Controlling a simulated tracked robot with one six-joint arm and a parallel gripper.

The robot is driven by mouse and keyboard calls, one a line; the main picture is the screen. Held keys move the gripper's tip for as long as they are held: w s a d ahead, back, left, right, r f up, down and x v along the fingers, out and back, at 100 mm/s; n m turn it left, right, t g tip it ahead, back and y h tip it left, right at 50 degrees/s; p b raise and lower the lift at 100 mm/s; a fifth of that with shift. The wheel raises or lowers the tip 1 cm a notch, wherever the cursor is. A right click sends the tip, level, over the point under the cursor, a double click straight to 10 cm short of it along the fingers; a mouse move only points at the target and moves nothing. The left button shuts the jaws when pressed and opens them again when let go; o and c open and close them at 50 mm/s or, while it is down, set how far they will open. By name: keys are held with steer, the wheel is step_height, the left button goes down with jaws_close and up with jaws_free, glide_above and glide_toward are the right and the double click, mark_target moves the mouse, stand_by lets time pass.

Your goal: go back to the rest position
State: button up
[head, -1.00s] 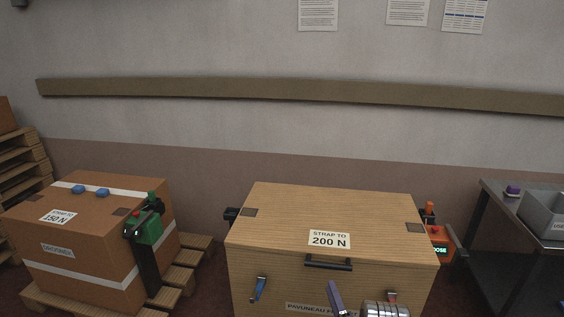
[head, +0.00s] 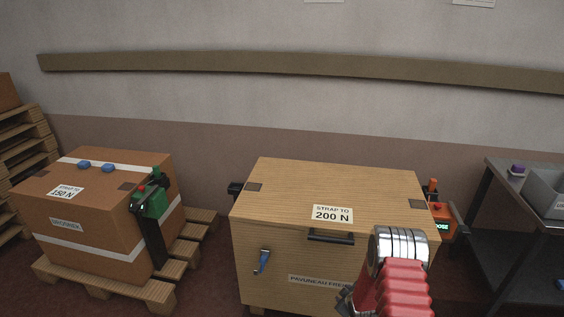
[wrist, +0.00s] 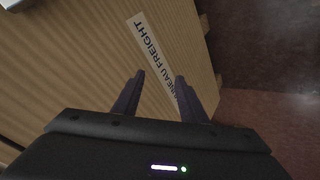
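My gripper (wrist: 160,78) shows in the wrist view with its two purple fingers apart and nothing between them. Beyond the fingers is the front of the wooden crate with its "Pavuneau Freight" label (wrist: 152,48). In the head view my red arm with its silver joint stands in front of the right part of the wooden crate (head: 290,190). My fingers cannot be made out clearly there. The crate's lid is closed and bears a "Strap to 200 N" label (head: 332,214).
A brown carton (head: 85,220) with white straps and a green tool (head: 150,200) sits on a pallet at left. An orange tool (head: 437,212) hangs at the crate's right side. A metal table (head: 510,185) with a grey bin (head: 548,195) stands at right.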

steer(key=s+a+r+m+g, duration=0.1)
steer(key=s+a+r+m, duration=0.2)
steer(key=s+r, duration=1)
steer(key=s+a+r+m+g, duration=0.1)
steer(key=s+a+r+m, duration=0.2)
steer(key=s+r, duration=1)
steer(key=s+a+r+m+g, duration=0.1)
steer(key=s+a+r+m, duration=0.2)
steer(key=s+r, duration=1.1)
steer(key=shift+r+m, duration=0.3)
steer(key=shift+r, duration=7.2)
